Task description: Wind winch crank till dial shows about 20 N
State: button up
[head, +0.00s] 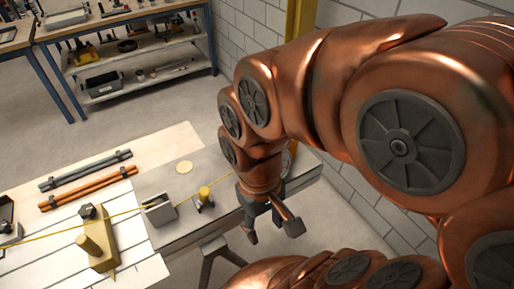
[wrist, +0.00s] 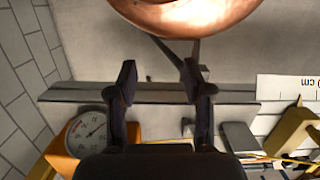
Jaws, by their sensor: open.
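My gripper (head: 272,230) points down beside the right end of the grey bench plate in the head view. Its two dark fingers are apart with nothing between them, as the wrist view (wrist: 159,76) also shows. A round white dial (wrist: 87,132) in an orange housing (wrist: 60,157) sits at lower left in the wrist view. Its dark needle leans up and right; its numbers are too small to read. A yellow cord (head: 130,210) runs along the bench past a small yellow-topped post (head: 204,193). I cannot make out the winch crank clearly.
A yellow bracket (head: 97,245) and a small grey box (head: 158,211) stand along the cord. Grey and orange rods (head: 88,188) lie on the bench (head: 165,145). A ruler marked cm (wrist: 290,88) shows in the wrist view. A brick wall (head: 375,205) stands close on the right.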

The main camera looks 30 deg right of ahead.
dwell(0.4)
jog(key=w+d+r+m+b, duration=0.1)
jog(key=w+d+r+m, duration=0.2)
jog(key=w+d, duration=0.2)
jog(key=w+d+r+m+t+b, duration=0.1)
jog(key=w+d+r+m, duration=0.2)
jog(key=w, duration=0.6)
jog(key=w+d+r+m+b, duration=0.1)
jog(key=w+d+r+m, duration=0.1)
jog(key=w+d+r, duration=0.3)
jog(key=shift+w+d+r+m+t, duration=0.1)
jog(key=shift+w+d+m+t, duration=0.25)
jog(key=shift+w+d, duration=0.65)
jog(key=w+d+m, duration=0.1)
jog(key=d, duration=0.1)
jog(key=d+r+m+b, duration=0.1)
jog(key=d, duration=0.2)
jog(key=w+d+m, duration=0.1)
jog(key=d, duration=0.1)
jog(key=shift+w+d+r+m, duration=0.3)
jog(key=shift+d+m, duration=0.35)
jog(key=shift+d, duration=0.35)
jog(key=shift+f+p, duration=0.5)
jog(key=shift+f, duration=3.3)
